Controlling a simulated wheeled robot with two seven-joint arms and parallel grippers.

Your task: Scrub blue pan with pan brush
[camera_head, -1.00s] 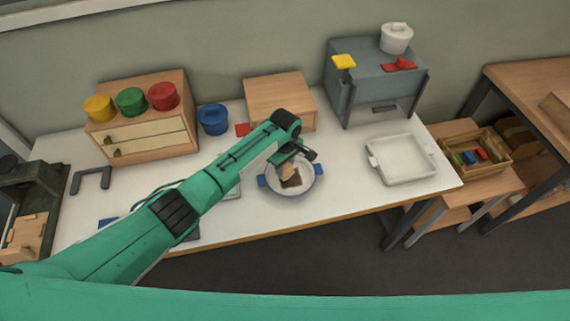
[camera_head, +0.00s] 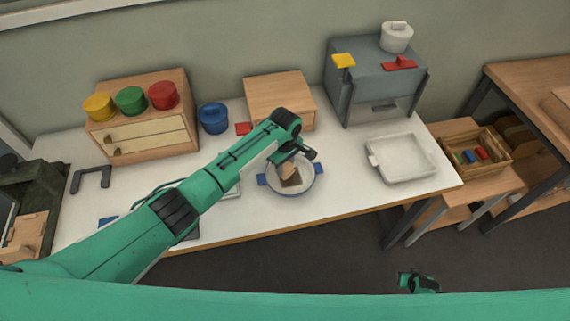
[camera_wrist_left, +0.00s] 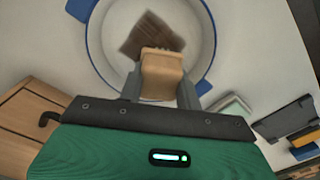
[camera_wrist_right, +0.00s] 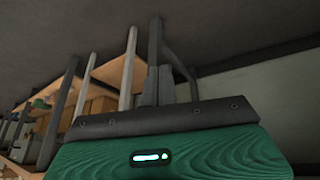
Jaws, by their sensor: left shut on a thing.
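The blue pan (camera_head: 304,183), with a pale inside, a blue rim and blue handles, sits on the white table near its front edge. It also fills the top of the left wrist view (camera_wrist_left: 112,30). My left gripper (camera_head: 291,158) is above the pan, shut on the pan brush's tan wooden handle (camera_wrist_left: 162,75). The brush's dark brown bristles (camera_wrist_left: 150,36) are over the pan's inside and look close to its floor; contact is not clear. My right gripper (camera_wrist_right: 159,84) has its fingers together and empty, away from the table.
A white tray (camera_head: 402,176) lies right of the pan, and a wooden box (camera_head: 278,98) stands behind it. A blue pot (camera_head: 213,118) and a drawer cabinet (camera_head: 150,133) with coloured lidded pots stand to the left. A grey stove-like unit (camera_head: 372,85) stands at the back right.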

